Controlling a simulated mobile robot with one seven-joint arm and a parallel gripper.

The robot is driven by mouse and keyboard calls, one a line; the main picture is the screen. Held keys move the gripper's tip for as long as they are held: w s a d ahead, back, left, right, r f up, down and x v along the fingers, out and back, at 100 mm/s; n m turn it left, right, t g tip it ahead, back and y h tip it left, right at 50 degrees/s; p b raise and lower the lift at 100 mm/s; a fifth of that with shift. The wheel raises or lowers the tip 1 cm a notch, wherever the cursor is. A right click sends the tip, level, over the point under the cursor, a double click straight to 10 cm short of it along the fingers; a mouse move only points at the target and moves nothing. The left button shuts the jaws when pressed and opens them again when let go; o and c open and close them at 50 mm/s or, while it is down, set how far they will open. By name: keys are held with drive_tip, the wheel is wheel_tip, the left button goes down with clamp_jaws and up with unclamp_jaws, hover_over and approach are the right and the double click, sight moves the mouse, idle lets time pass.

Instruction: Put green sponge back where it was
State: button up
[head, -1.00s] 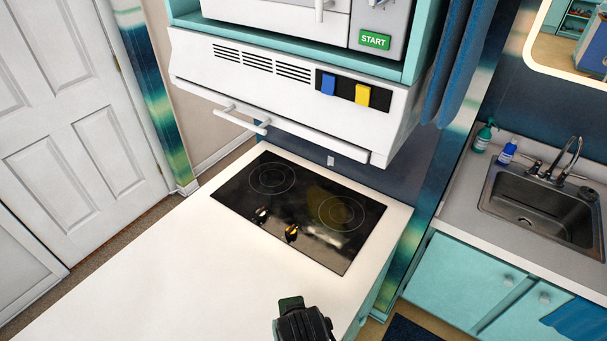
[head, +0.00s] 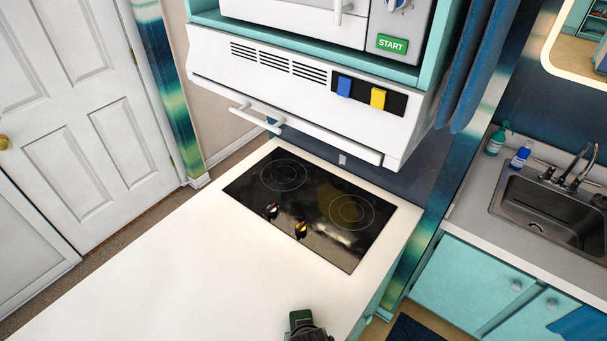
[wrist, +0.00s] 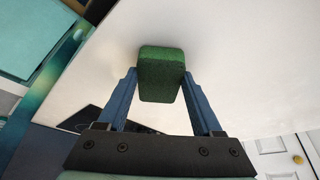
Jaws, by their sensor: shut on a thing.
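The green sponge (wrist: 161,72) is a dark green block between the two blue fingers of my gripper (wrist: 159,84) in the wrist view. The gripper is shut on it, and the sponge extends past the fingertips. The white countertop (wrist: 215,50) lies beyond it; I cannot tell whether the sponge touches it. In the head view a green part of the sponge (head: 300,318) shows at the bottom edge over the white countertop (head: 150,270), in front of my dark wrist. The fingers are hidden there.
A black cooktop (head: 310,205) with two knobs is set in the counter's far part. A white range hood (head: 290,90) with a bar handle overhangs it. A sink (head: 550,210) with soap bottles (head: 507,147) stands at the right. The counter's left part is clear.

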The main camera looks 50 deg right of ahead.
drive_tip(key=shift+f, duration=0.15)
drive_tip(key=o, duration=1.4)
drive_tip(key=shift+o, duration=0.2)
